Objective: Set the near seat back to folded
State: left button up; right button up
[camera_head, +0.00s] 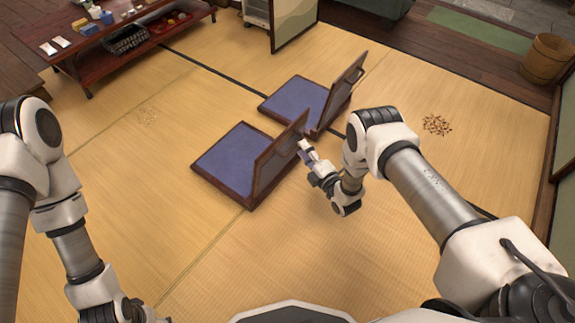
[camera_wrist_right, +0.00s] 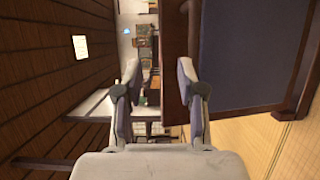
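The near seat (camera_head: 236,158) lies on the tatami with a blue cushion in a dark wooden frame. Its wooden back (camera_head: 270,168) stands raised at a tilt along the right side. A handle-like part shows at its upper edge. My right gripper (camera_head: 304,149) is close beside the outer face of this back, near the upper edge; contact cannot be told. In the right wrist view the fingers of my right gripper (camera_wrist_right: 158,80) are apart, with a clear gap between them. A dark wooden edge and blue cushion (camera_wrist_right: 255,50) show to the right there.
The far seat (camera_head: 297,98) stands just behind, its back (camera_head: 343,90) also raised. A low table (camera_head: 130,45) with small items is at upper left. A wooden bucket (camera_head: 547,58) is at upper right. Tatami around the seats is mostly clear.

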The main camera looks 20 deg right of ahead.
aim_at(294, 146)
notch_tip(294, 146, down, 5)
jog(key=s+b, duration=0.1)
jog(key=b+x, duration=0.1)
jog(key=x, duration=0.2)
jog(key=b+x, duration=0.2)
jog(key=x, duration=0.2)
jog(key=shift+w+r, duration=0.2)
jog(key=shift+w, duration=0.1)
pick_arm(q)
notch_tip(294, 146, down, 6)
jog(key=shift+f, duration=0.15)
pick_arm(e)
grip_shut()
